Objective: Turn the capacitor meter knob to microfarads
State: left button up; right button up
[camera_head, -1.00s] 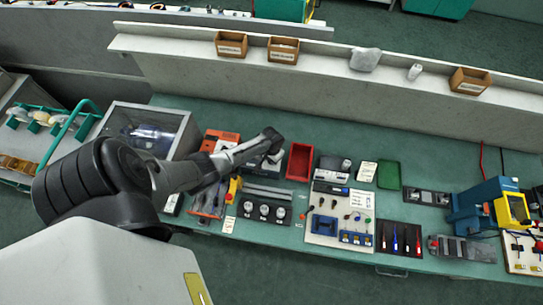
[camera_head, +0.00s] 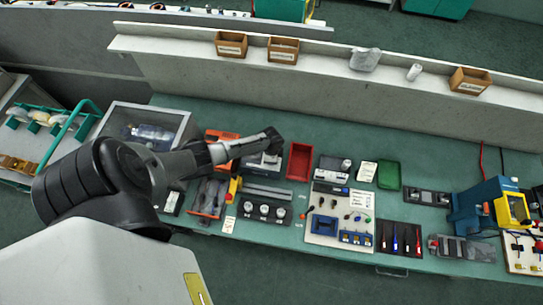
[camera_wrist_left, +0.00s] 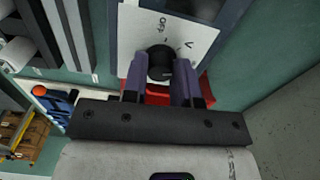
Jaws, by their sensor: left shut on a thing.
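The capacitor meter (camera_head: 262,164) stands at the back of the bench, left of the red bin, and is partly hidden by my left gripper (camera_head: 274,142). In the left wrist view its white face (camera_wrist_left: 190,28) shows "OFF" and "V" printed around a black knob (camera_wrist_left: 160,62). The two purple-grey fingers of my left gripper stand on either side of the knob and are shut on it. The knob's pointer direction and the microfarad mark cannot be made out. My right gripper is not in view.
A red bin (camera_head: 299,161) stands just right of the meter. A panel with several round gauges (camera_head: 264,210) lies in front of it. A clear-fronted box (camera_head: 150,129) stands to the left. The green bench behind the meter is clear up to the grey wall.

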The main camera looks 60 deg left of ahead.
pick_arm(q)
jog(key=shift+m+b, duration=0.3)
jog(key=shift+m, duration=1.7)
jog(key=o, duration=0.9)
jog(key=shift+r, duration=0.1)
jog(key=shift+r, duration=6.8)
